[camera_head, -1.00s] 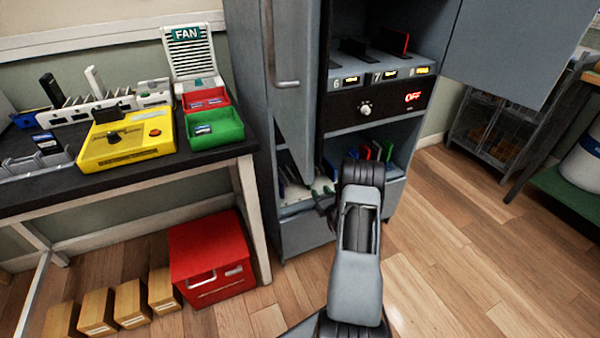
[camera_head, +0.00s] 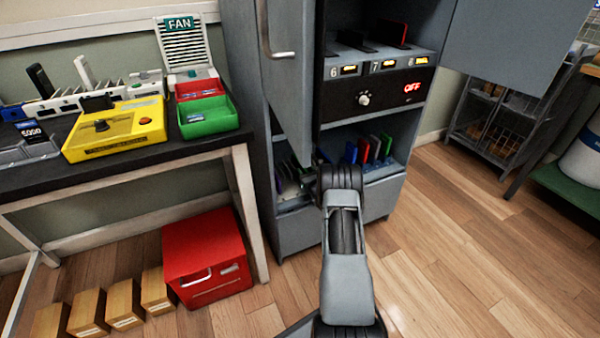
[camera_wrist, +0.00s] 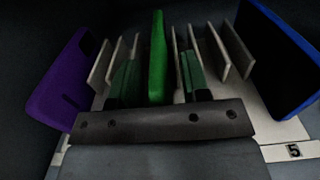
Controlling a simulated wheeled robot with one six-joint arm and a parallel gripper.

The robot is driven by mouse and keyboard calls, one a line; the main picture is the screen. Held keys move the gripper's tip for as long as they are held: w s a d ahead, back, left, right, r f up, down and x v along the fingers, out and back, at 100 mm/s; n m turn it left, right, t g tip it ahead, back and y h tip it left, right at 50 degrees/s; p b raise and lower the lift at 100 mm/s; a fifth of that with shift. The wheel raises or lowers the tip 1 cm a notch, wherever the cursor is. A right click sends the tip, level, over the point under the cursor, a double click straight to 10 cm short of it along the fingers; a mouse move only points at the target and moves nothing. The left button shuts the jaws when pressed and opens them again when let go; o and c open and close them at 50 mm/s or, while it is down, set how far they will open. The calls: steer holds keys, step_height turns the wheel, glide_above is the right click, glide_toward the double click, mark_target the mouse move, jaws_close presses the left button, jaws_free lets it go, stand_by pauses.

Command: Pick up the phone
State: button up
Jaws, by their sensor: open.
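In the wrist view a green phone (camera_wrist: 157,58) stands upright on edge in a pale slotted rack (camera_wrist: 262,122). My gripper (camera_wrist: 157,88) is open, with one finger on each side of the phone and visible gaps between. A purple phone (camera_wrist: 68,85) stands to the left and a dark phone with a blue edge (camera_wrist: 278,60) to the right. In the head view my arm reaches to the lower shelf of the grey cabinet (camera_head: 293,235); its fingertips are hidden there. Several coloured phones, including a red one (camera_head: 364,150), stand at the right of that shelf.
The open cabinet door (camera_head: 288,80) hangs close to the left of my arm. Above is a panel (camera_head: 390,92) with a knob and a red OFF display. A table with a yellow device (camera_head: 118,130) and a red box (camera_head: 205,255) are left.

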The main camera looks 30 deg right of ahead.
steer(key=shift+w, duration=0.1)
jaws_close()
stand_by(0.3)
steer(key=shift+r, duration=0.2)
